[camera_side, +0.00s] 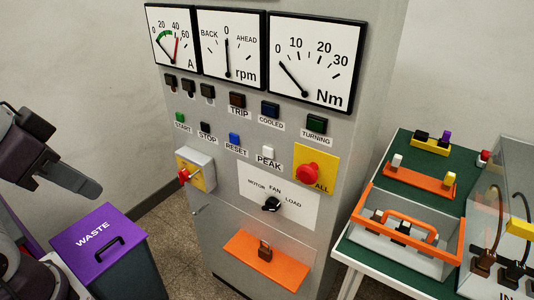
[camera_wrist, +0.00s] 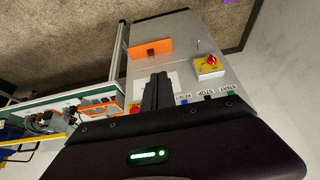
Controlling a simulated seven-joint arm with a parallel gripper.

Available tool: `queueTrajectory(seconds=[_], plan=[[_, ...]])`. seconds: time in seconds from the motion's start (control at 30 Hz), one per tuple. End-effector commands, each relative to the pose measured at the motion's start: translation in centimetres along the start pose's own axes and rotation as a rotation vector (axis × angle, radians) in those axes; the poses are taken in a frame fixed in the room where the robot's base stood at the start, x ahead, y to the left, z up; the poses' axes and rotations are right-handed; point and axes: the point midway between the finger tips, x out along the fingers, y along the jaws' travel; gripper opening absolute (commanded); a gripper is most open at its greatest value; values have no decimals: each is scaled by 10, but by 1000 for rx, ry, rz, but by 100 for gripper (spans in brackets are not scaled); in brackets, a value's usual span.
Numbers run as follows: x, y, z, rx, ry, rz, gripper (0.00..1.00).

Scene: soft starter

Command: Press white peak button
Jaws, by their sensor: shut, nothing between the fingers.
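The white PEAK button (camera_side: 268,150) sits on the grey cabinet front in the side view, above its PEAK label. It is between the blue RESET button (camera_side: 234,139) and the yellow plate with the red mushroom button (camera_side: 307,172). My gripper (camera_side: 94,190) is at the left of the side view, well apart from the cabinet, over the waste bin. Its fingers are shut and empty. In the wrist view the closed fingers (camera_wrist: 157,84) point toward the panel and cover part of it. I cannot make out the PEAK button there.
A purple-lidded waste bin (camera_side: 83,248) stands below my gripper. A green-topped table (camera_side: 430,150) with a grey tote (camera_side: 400,250) stands at the right.

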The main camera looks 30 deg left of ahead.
Motion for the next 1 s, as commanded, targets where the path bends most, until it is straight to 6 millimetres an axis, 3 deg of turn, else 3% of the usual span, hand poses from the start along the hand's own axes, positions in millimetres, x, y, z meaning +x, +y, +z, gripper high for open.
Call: queueTrajectory(seconds=[0.57, 0.67, 0.77, 0.9, 1.0], plan=[[5, 1, -7, 18, 4, 3, 0], [22, 4, -31, 79, 21, 13, 0], [53, 10, -66, 181, 57, 24, 0], [107, 21, -110, 336, 121, 26, 0], [150, 31, -132, 452, 168, 18, 0]])
